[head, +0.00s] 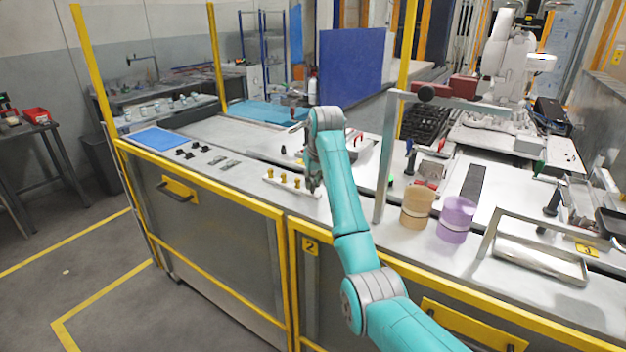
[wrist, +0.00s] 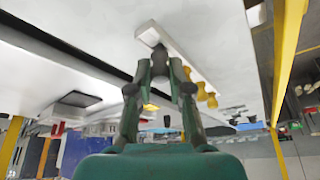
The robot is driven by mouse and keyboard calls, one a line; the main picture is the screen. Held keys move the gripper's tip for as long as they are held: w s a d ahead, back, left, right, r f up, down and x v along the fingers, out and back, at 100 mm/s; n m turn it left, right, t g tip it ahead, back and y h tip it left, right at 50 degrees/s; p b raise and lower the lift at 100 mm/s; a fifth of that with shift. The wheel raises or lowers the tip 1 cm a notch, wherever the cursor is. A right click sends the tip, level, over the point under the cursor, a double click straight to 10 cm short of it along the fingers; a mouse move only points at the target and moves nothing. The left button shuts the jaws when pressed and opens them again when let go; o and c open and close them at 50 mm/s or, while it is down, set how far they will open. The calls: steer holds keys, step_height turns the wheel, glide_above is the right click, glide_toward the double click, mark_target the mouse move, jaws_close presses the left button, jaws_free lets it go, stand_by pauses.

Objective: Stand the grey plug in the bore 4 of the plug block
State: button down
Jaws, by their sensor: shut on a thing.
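The plug block is a long white bar (head: 268,180) on the bench in the head view; it also shows in the wrist view (wrist: 178,45). Three yellow plugs (head: 283,178) stand in a row along it, and they show in the wrist view too (wrist: 200,92). My gripper (head: 313,187) is at the right end of the block, beyond the last yellow plug. In the wrist view its fingers (wrist: 160,72) are shut on the grey plug (wrist: 160,58), whose far end meets or overlaps the block's end. I cannot tell whether it is inside a bore.
Small black parts (head: 190,152) and grey parts (head: 225,163) lie left of the block, near a blue mat (head: 158,138). An upright metal frame post (head: 384,175) and tan (head: 416,210) and purple (head: 456,222) cylinders stand to the right. The yellow-edged bench front is close.

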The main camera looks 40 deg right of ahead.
mark_target(313, 182)
steer(key=shift+f, duration=0.45)
steer(key=c, duration=1)
jaws_free()
step_height(313, 182, up, 10)
steer(key=shift+r, duration=0.1)
steer(key=shift+s, duration=0.1)
